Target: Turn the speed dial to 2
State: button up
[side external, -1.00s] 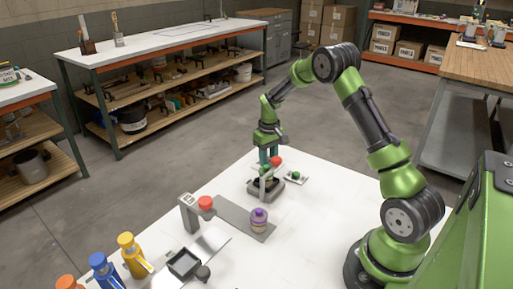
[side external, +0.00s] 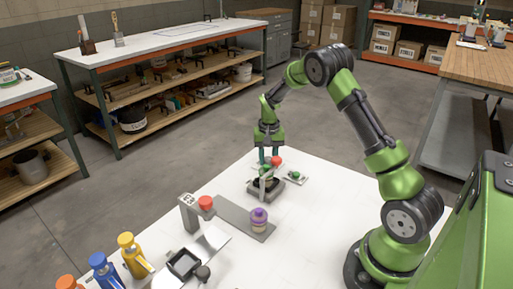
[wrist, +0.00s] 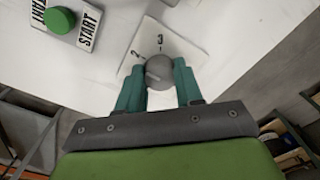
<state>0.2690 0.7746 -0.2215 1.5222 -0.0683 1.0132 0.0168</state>
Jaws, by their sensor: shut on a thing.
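The speed dial (wrist: 159,72) is a round grey knob on a white plate (wrist: 190,43) printed with 2 and 3. A pale line on the knob's face points roughly left, near the 2 side; its exact setting is hard to read. My gripper (wrist: 160,82) has its two teal fingers shut on the knob, one on each side. In the side view my gripper (side external: 270,157) is low at the table's far end, and the dial is hidden there behind the gripper and a grey device (side external: 266,188).
A green START button (wrist: 60,20) sits left of the dial in the wrist view. In the side view, a red knob (side external: 277,160) is close beside my gripper. A purple-capped bottle (side external: 259,218) stands nearer the camera. Bare white table (side external: 330,200) lies to the right.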

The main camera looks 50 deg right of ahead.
aim_at(268, 158)
dwell(0.3)
jog(key=o, duration=1)
jog(key=shift+o, duration=0.2)
notch_tip(268, 158, up, 17)
jog(key=s+a+r+n+t+y, duration=0.1)
jog(key=s+a+r+n+t, duration=0.2)
jog(key=s+a, duration=0.7)
jog(key=s+a+r+n+t+y, duration=0.1)
jog(key=s+a+r+n+t, duration=0.1)
jog(key=s+a, duration=0.9)
jog(key=shift+a+r+n+t, duration=0.4)
jog(key=shift+a+r+t, duration=0.4)
jog(key=shift+a+t, duration=0.3)
